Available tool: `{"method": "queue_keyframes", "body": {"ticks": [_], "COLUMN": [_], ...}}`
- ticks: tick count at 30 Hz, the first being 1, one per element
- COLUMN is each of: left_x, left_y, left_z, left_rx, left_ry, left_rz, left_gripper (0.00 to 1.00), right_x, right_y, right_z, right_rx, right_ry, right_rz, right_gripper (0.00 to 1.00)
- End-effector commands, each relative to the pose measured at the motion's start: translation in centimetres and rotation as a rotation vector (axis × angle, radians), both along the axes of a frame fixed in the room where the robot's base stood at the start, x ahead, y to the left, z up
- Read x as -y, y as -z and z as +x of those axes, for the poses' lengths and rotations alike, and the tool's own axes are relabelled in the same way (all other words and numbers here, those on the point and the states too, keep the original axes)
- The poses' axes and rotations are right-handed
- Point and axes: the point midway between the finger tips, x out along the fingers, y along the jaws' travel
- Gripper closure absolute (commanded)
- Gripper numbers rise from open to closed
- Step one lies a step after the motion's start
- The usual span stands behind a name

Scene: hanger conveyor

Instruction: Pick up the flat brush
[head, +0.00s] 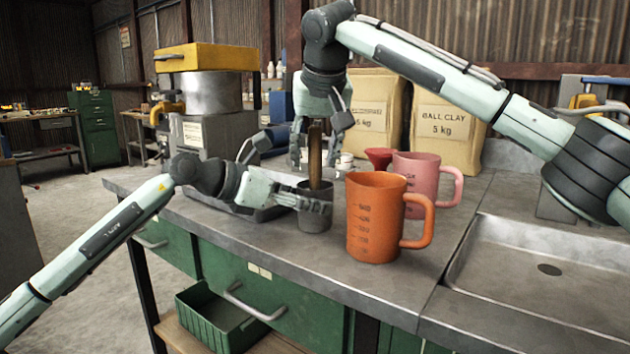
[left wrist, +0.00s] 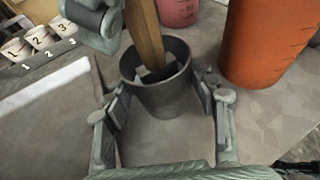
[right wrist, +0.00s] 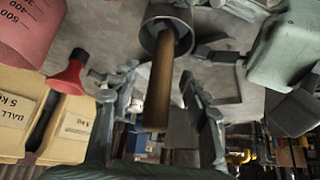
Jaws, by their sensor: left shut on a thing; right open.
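The flat brush (head: 315,158) stands handle up in a dark grey cup (head: 316,222) on the bench; its bristle end is hidden inside the cup. The brush's wooden handle also shows in the left wrist view (left wrist: 146,38) and the right wrist view (right wrist: 158,88). My left gripper (head: 314,200) is shut on the cup, with one finger on each side of it in the left wrist view (left wrist: 168,98). My right gripper (head: 318,138) is open above the cup, pointing down, with its fingers on either side of the handle. In the right wrist view, gaps show between handle and fingers.
An orange measuring jug (head: 374,225) stands close to the right of the cup. A pink jug (head: 420,177) and a red funnel (head: 379,158) are behind it. Clay bags (head: 447,130) stand at the back. A sink (head: 540,265) is at right; the bench's front edge is near.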

Motion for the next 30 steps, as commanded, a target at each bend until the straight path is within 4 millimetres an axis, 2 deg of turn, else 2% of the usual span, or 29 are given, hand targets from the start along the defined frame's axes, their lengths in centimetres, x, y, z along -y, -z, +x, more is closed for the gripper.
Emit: {"method": "queue_keyframes", "body": {"ticks": [5,6,15,17,26,30], "left_x": [0.0,0.0,0.0,0.0,0.0,0.0], "left_y": [0.1,0.1,0.1,0.1,0.1,0.1], "left_z": [0.0,0.0,0.0,0.0,0.0,0.0], "left_rx": [-0.001,-0.001,-0.001,-0.001,-0.001,-0.001], "left_ry": [0.000,0.000,0.000,0.000,0.000,0.000], "left_rz": [0.000,0.000,0.000,0.000,0.000,0.000], "left_gripper": [0.81,0.81,0.81,0.81,0.81,0.81], "right_x": [0.0,0.0,0.0,0.0,0.0,-0.1], "right_y": [0.0,0.0,0.0,0.0,-0.1,-1.2], "right_z": [0.0,0.0,0.0,0.0,0.0,0.0], "right_rx": [0.000,0.000,0.000,0.000,0.001,0.002], "right_ry": [0.000,0.000,0.000,0.000,0.000,-0.001], "right_rz": [0.000,0.000,0.000,0.000,0.000,0.001], "right_gripper": [0.55,0.57,0.94,1.00,1.00,1.00]}}
